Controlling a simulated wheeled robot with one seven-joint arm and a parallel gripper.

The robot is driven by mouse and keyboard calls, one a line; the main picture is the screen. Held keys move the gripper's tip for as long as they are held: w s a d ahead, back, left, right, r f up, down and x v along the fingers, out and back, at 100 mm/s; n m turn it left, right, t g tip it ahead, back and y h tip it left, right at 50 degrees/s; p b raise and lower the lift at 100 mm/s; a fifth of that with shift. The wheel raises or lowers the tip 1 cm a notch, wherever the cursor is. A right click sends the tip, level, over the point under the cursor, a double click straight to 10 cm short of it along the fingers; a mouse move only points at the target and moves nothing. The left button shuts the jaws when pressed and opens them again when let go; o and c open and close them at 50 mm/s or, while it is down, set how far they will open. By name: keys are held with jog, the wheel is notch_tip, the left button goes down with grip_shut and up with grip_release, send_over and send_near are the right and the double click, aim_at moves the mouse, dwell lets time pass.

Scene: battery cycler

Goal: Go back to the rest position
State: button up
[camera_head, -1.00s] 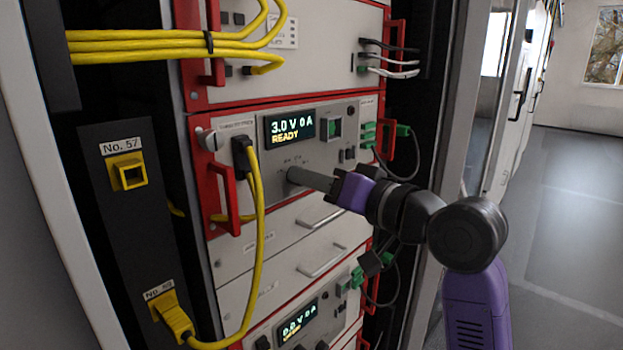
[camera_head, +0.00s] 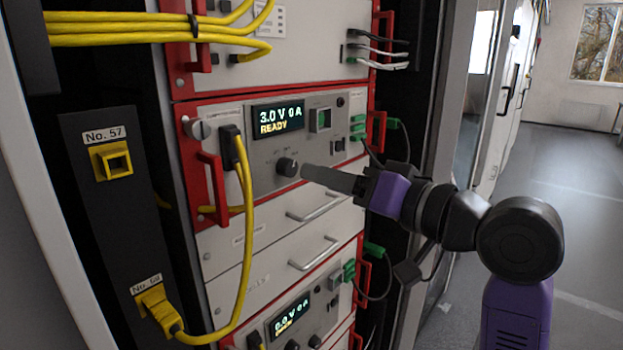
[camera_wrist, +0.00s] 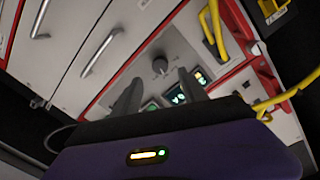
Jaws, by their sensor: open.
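My gripper (camera_head: 308,173) is in front of the cycler unit, just right of its black knob (camera_head: 287,167) in the head view. In the wrist view its two fingers (camera_wrist: 160,90) stand apart with nothing between them, and the knob (camera_wrist: 160,65) shows beyond, apart from them. The unit's display (camera_head: 278,118) reads 3.0 V 0 A, READY. My purple and black arm reaches in from the right.
Yellow cables (camera_head: 245,240) hang left of the knob, by a red handle (camera_head: 212,187). Sockets No. 57 (camera_head: 112,160) and a lower one sit on a black panel. Green connectors (camera_head: 358,127) with black leads are at right. Open floor (camera_head: 570,200) lies to the right.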

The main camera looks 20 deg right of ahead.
jog(key=shift+v, duration=0.85)
jog(key=d+r+m+t+h, duration=0.2)
jog(key=d+r+t+h, duration=0.1)
jog(key=d+r+t, duration=0.15)
jog(key=s+d+f+m+t+h, duration=0.15)
jog(key=s+f+h, duration=0.25)
jog(key=f, duration=0.4)
jog(key=s+d+f+m+h, duration=0.2)
jog(key=s+f+h, duration=0.15)
jog(key=f, duration=0.45)
jog(key=s+a+f+n+g, duration=0.2)
jog(key=s+f, duration=0.5)
jog(key=s, duration=0.3)
jog(key=s+a+f+n+g+y, duration=0.1)
jog(key=s+a+f+n+g, duration=0.1)
jog(key=s+f, duration=0.6)
jog(key=s+a+f+n+g+y, duration=0.1)
jog(key=s+a+f+n+g, duration=0.1)
jog(key=s+f, duration=0.5)
jog(key=s+a, duration=0.1)
jog(key=s, duration=0.5)
jog(key=shift+a+f+g, duration=0.3)
jog(key=shift+a+g, duration=0.05)
jog(key=shift+g, duration=0.05)
